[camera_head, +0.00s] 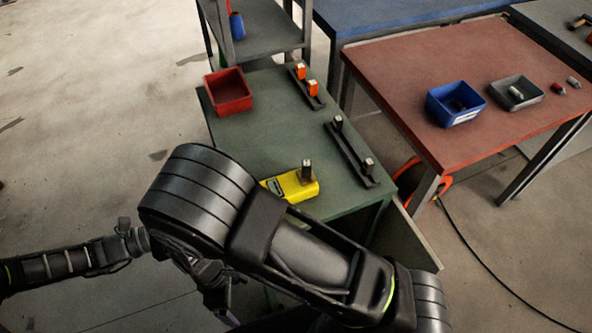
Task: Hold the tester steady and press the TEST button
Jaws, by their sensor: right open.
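The yellow tester (272,187) lies near the front edge of the green table, partly hidden behind my right arm. A dark block with a pale top (307,170) stands up at its right end. No TEST button can be made out. My right arm crosses the front of the view, and my right gripper (222,303) hangs low beneath its bend, apart from the tester. It is open and mostly hidden. My left arm comes in from the left, and its end (130,238) is small and partly covered, so its jaws cannot be made out. Neither gripper touches the tester.
The green table (262,132) holds a red bin (228,91), a rail with orange blocks (306,86) and a rail with dark blocks (352,152). A red-topped table (400,70) at right carries a blue bin (456,104) and a grey tray (527,101). A cable lies on the floor.

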